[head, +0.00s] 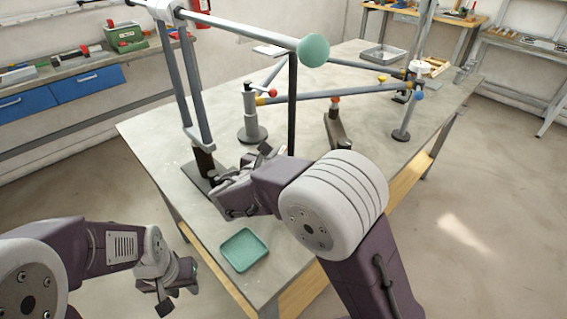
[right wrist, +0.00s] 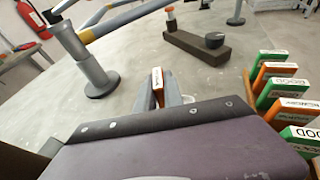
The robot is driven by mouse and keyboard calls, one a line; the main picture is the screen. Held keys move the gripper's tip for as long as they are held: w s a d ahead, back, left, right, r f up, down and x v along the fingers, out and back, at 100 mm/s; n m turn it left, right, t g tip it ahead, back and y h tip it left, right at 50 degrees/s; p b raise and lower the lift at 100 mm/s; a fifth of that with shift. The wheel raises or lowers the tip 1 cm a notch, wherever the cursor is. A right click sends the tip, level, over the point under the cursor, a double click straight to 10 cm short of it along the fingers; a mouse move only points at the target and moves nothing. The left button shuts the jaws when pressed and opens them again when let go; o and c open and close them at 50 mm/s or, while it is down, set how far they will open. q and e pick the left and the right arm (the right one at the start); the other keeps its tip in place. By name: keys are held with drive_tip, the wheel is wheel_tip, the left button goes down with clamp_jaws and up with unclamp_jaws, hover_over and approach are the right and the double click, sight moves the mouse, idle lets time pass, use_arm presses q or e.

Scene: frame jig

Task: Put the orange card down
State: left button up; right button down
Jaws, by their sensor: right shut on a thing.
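The orange card (right wrist: 158,92) stands between the fingers of my right gripper (right wrist: 165,98) in the right wrist view, its white edge facing up. My right gripper is shut on it. In the head view my right gripper (head: 232,198) is over the near left part of the table (head: 190,205); I cannot make out the card there. Whether the card touches the tabletop is not clear. My left gripper (head: 178,288) hangs off the table's near left edge, with nothing seen in it; its fingers look spread.
A green tray (head: 244,249) lies at the table's near corner. Green and orange labelled cards (right wrist: 275,90) stand at the right of the wrist view. A tubular frame, a grey post (head: 250,115) and a dark clamp (head: 337,130) stand beyond my right gripper.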

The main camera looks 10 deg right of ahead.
drive_tip(key=f, duration=0.1)
drive_tip(key=f+b, duration=0.1)
drive_tip(key=f, duration=0.1)
drive_tip(key=shift+w+d+f+b, duration=0.3)
drive_tip(key=shift+w+f, duration=0.05)
drive_tip(key=shift+r, duration=0.1)
drive_tip(key=c, duration=1.5)
unclamp_jaws()
drive_tip(key=shift+f, duration=0.2)
drive_tip(key=shift+o, duration=0.2)
